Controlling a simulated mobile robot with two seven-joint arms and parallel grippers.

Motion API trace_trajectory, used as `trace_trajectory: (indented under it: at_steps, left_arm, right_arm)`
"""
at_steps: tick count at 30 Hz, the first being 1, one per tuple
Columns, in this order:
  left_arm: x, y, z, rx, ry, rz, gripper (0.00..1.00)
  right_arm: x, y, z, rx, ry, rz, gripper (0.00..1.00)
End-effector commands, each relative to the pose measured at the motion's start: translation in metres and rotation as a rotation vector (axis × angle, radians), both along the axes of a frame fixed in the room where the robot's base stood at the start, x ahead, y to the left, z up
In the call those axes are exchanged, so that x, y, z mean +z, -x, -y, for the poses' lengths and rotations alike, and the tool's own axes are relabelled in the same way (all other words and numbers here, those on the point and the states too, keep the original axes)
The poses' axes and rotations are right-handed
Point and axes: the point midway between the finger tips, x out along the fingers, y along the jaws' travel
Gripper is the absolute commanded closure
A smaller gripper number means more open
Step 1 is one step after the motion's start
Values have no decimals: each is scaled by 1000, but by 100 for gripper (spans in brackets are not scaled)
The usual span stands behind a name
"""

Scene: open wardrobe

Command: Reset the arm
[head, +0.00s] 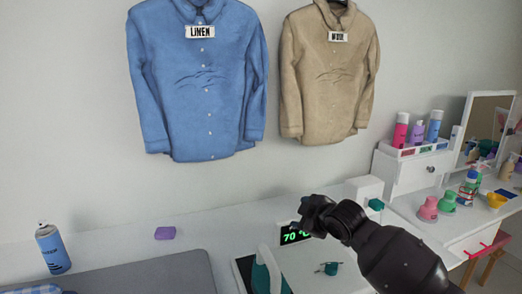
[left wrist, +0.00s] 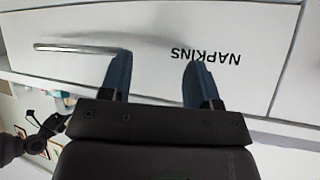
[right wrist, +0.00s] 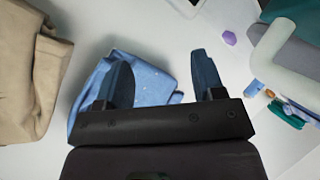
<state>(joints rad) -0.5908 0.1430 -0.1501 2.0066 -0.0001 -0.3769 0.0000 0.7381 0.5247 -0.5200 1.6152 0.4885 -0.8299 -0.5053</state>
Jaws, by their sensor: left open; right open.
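My right arm (head: 400,258) reaches in from the lower right of the head view, and its dark end is above the counter in front of the green 70 display (head: 294,235). The fingers do not show clearly there. In the right wrist view my right gripper (right wrist: 160,55) is open and empty, with the blue shirt (right wrist: 150,80) beyond its fingers. My left gripper (left wrist: 160,58) shows only in the left wrist view. It is open and empty in front of a white drawer labelled NAPKINS (left wrist: 255,50) with a metal handle (left wrist: 75,49).
A blue LINEN shirt (head: 200,100) and a tan shirt (head: 330,90) hang on the wall. A spray can (head: 52,248), a purple block (head: 165,233) and a grey board (head: 150,275) are at left. A vanity with a mirror (head: 486,125) and several bottles stands at right.

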Motion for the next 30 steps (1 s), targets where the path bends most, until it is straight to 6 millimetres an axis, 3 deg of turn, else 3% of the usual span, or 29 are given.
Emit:
trace_trajectory:
  at_steps: [7, 15, 23, 30]
  left_arm:
    - [-1, 3, -1, 2, 0, -6, 44]
    - [-1, 4, -1, 2, 0, -7, 44]
    - [-1, 3, -1, 1, -1, -4, 44]
    - [1, -2, 0, -1, -1, 4, 44]
  right_arm:
    - [-40, 51, 9, -129, -353, 33, 38]
    - [-86, 115, 42, -270, -594, 42, 38]
    - [-138, 187, 85, -425, -680, 30, 38]
    - [-196, 268, 126, -596, -663, -44, 38]
